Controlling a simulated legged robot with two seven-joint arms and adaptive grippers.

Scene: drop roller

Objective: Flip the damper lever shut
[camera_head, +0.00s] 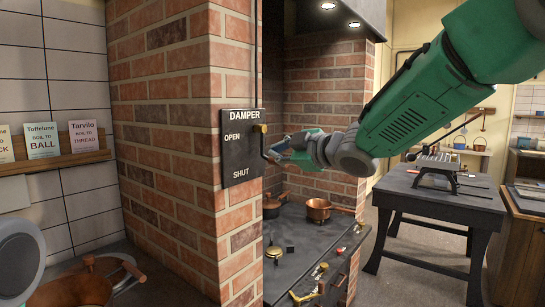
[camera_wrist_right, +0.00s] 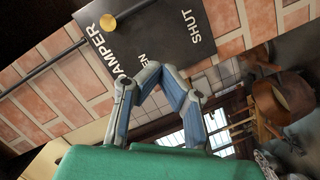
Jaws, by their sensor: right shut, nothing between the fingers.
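The black damper plate (camera_head: 238,170) is fixed to the brick corner, with DAMPER at the top, OPEN below it and SHUT lower down. A brass knob (camera_head: 262,128) stands out at its right edge, level with OPEN. The plate (camera_wrist_right: 190,30) and knob (camera_wrist_right: 108,23) also show in the right wrist view, rotated, with a dark rod by the knob. My right gripper (camera_head: 271,154) is shut and empty, just right of the plate and slightly below the knob. In the wrist view its fingertips (camera_wrist_right: 158,70) meet short of the plate. I cannot tell whether they touch the lever. My left gripper is out of view.
The stove top (camera_head: 300,245) lies below, with a copper pan (camera_head: 318,209) on it. The brick corner (camera_head: 190,130) stands left of my gripper. A dark table (camera_head: 440,192) stands at the right. Another copper pot (camera_head: 75,288) is at the lower left.

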